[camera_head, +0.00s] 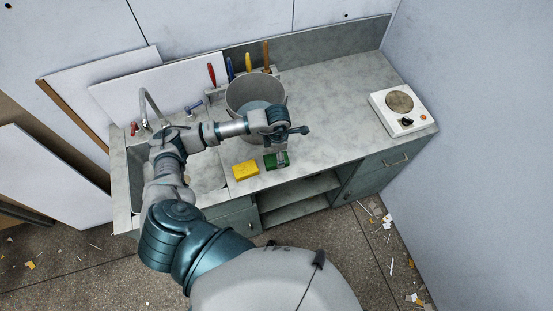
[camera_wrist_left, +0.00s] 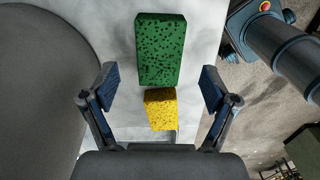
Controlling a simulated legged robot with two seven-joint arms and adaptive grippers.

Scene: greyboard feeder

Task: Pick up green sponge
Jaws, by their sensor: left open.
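The green sponge (camera_head: 276,161) lies on the grey countertop near its front edge, in front of the bucket. In the left wrist view the green sponge (camera_wrist_left: 160,52) is upright in the picture, ahead of and between the fingers, with no finger touching it. My left gripper (camera_head: 299,131) is above the counter close to the bucket. In the left wrist view its two fingers (camera_wrist_left: 160,88) are wide apart and empty. A yellow sponge (camera_head: 245,170) lies just left of the green one; it also shows in the left wrist view (camera_wrist_left: 160,112).
A grey bucket (camera_head: 240,97) stands on the countertop (camera_head: 325,105) right behind the sponges. A sink with a faucet (camera_head: 150,108) is at the left. A white hot plate (camera_head: 398,118) stands at the right. Several coloured-handled tools (camera_head: 248,62) stand at the back. The counter between bucket and hot plate is clear.

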